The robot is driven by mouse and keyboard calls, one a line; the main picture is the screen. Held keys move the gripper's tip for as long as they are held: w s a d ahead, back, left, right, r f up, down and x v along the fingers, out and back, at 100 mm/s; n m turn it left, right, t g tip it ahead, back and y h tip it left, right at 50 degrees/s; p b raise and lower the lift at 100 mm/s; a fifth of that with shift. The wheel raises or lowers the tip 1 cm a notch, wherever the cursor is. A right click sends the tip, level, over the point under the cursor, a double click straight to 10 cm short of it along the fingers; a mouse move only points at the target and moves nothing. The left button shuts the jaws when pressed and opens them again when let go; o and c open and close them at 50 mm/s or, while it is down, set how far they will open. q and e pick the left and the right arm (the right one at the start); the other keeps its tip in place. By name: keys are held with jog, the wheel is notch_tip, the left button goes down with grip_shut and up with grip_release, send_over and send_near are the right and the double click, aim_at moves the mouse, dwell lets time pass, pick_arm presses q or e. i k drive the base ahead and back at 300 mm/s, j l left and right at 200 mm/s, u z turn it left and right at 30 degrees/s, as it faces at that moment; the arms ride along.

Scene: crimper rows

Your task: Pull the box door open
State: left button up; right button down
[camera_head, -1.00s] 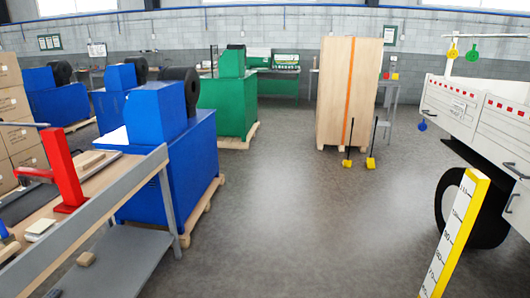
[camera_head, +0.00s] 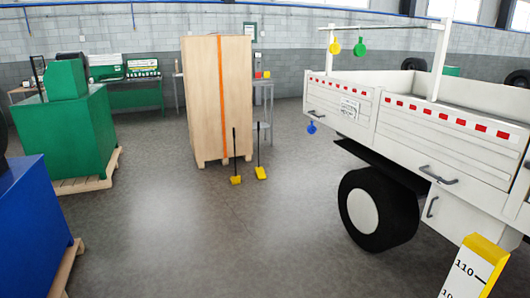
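A tall wooden box (camera_head: 200,100) with an orange strap (camera_head: 222,100) stands upright on the floor left of centre; I see no open door on it. A white truck body (camera_head: 420,100) fills the right side. Its side panels look shut. A dark handle (camera_head: 438,176) sits low on the side, and a smaller one (camera_head: 431,207) is on a white box (camera_head: 450,205) beneath the bed, behind the wheel. I cannot tell which of these has the door of the task. Neither of my grippers shows.
A truck wheel (camera_head: 362,212) stands on the floor at the right. A yellow-topped measuring post (camera_head: 476,268) is at the bottom right. Two yellow-footed tools (camera_head: 236,180) stand before the wooden box. Green (camera_head: 70,130) and blue (camera_head: 35,230) machines are at left. The middle floor is clear.

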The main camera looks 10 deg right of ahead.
aim_at(452, 216)
jog(key=i+z, duration=0.15)
jog(key=i, duration=0.5)
jog(key=i+z, duration=0.2)
jog(key=i, duration=0.4)
jog(key=i+j+z, duration=0.15)
jog(key=i, duration=0.5)
jog(key=j, duration=0.1)
